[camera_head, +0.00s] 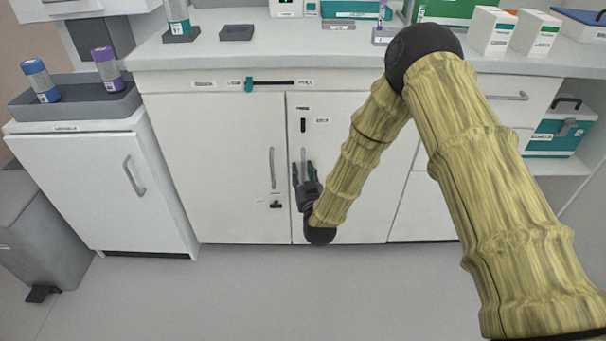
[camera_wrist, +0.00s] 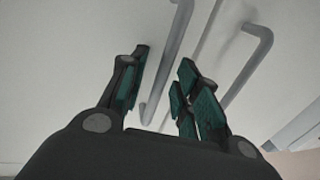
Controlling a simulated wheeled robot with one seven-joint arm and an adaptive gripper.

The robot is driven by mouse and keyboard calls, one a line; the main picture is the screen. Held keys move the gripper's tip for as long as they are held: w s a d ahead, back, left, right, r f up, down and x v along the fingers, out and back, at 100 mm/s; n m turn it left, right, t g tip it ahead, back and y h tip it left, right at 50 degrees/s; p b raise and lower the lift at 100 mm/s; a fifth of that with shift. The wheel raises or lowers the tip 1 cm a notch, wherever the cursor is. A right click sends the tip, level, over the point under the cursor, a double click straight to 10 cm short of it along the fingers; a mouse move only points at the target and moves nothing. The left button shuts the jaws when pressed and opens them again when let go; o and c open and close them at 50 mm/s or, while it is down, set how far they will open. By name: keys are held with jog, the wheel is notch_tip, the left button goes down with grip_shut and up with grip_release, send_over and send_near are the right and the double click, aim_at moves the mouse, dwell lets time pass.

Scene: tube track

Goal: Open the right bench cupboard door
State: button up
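The right bench cupboard door (camera_head: 350,118) is a white panel below the worktop and looks closed. Its upright grey handle (camera_head: 303,156) is near its left edge, partly hidden by my gripper. My gripper (camera_head: 303,173) points up in front of it with its fingers apart, one on each side of the handle. In the wrist view my gripper (camera_wrist: 163,75) is open, and a grey bar handle (camera_wrist: 170,60) runs into the gap between the fingers. I cannot tell whether they touch. A second bar handle (camera_wrist: 246,65) stands to the right, outside the fingers.
The left cupboard door (camera_head: 215,150) has its own handle (camera_head: 272,168) close by and a small black catch (camera_head: 276,204). A dark bar with a teal end (camera_head: 250,84) lies above the doors. A low white cabinet (camera_head: 105,185) and a grey bin (camera_head: 45,245) stand left. The floor (camera_head: 240,295) is clear.

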grip_shut()
dwell(0.4)
